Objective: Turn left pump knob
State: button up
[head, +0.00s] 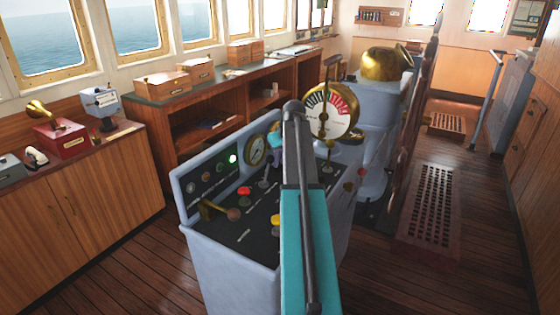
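A grey control console (228,262) stands in the middle of the head view. Its upright panel (207,176) carries a row of small dark knobs and a lit green lamp (232,159). Its sloping black top has a black knob (264,183), a red one (245,190), a yellow one (275,219) and a lever with a brown ball end (233,214). The labels are too small to tell which is the left pump knob. My teal arm rises in front of the console and hides its right part. My gripper's fingers do not show; the arm covers that area.
A round gauge (256,150) sits at the console's back edge, and a brass engine telegraph (331,115) stands behind my arm. Wooden cabinets (90,190) line the left. A brass-topped stand (383,66) is behind. Wooden floor with a grating (430,210) lies open at right.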

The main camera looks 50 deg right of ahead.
jog(key=shift+o, duration=1.1)
jog(key=shift+r, duration=0.15)
jog(key=b+v, duration=0.1)
jog(key=v, duration=1.2)
jog(key=shift+s+r+b, duration=0.2)
jog(key=shift+b, duration=0.2)
jog(key=shift+a, duration=0.1)
